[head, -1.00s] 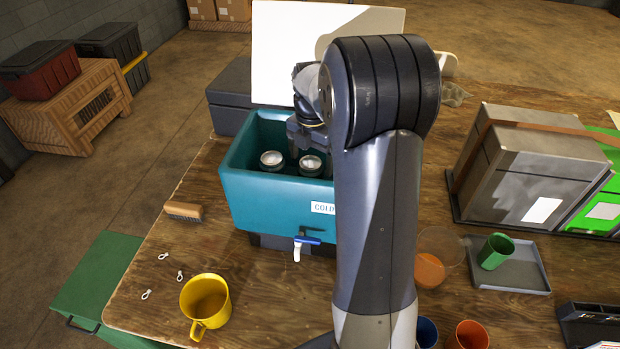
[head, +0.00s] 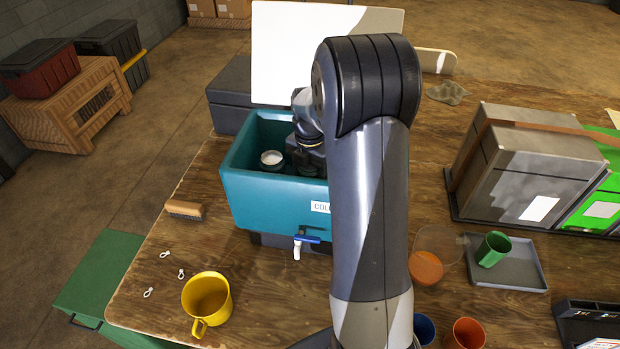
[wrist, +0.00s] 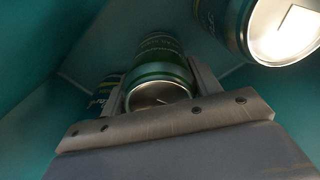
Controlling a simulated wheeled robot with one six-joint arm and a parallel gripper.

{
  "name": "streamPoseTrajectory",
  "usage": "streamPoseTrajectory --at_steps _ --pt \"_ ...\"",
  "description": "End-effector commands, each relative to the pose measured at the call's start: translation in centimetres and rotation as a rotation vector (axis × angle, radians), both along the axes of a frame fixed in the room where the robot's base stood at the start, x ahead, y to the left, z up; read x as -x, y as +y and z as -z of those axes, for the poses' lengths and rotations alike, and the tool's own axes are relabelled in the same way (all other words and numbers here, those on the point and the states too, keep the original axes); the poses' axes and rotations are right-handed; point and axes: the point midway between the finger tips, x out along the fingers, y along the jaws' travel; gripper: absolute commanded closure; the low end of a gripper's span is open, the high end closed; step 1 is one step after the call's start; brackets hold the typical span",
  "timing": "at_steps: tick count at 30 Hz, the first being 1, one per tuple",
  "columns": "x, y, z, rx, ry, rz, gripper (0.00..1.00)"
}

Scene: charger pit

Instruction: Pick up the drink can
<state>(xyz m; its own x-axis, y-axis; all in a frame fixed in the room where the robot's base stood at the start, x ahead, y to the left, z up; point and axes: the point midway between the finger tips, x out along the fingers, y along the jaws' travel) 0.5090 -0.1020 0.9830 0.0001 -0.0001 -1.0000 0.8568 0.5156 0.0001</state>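The open teal cooler (head: 265,198) stands on the wooden table and holds green drink cans with silver tops. One can (head: 271,159) stands upright at the cooler's left in the head view. My gripper (head: 309,160) is down inside the cooler, to the right of that can. In the wrist view my gripper (wrist: 158,72) is open, with its fingers on either side of a green can (wrist: 160,78). A dark gap shows at the left; contact at the right is unclear. Another can (wrist: 285,30) is at upper right, and part of one (wrist: 105,90) shows behind the left finger.
The cooler's walls (wrist: 40,60) rise close around my gripper, and its white lid (head: 300,50) stands up behind.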

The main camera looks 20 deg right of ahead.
Motion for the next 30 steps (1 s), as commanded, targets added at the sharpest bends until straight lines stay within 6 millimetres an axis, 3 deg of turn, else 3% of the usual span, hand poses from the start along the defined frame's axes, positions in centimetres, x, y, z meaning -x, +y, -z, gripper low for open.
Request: streamPoseTrajectory --at_steps 11,19,23,30 --pt "0.0 0.0 0.0 0.0 0.0 0.0 0.75" --pt "-0.1 0.0 -0.4 0.001 -0.003 0.0 0.75" --pt "-0.1 0.0 -2.0 0.001 -0.005 0.0 0.75" --pt "-0.1 0.0 -6.9 0.002 -0.007 0.0 0.75"
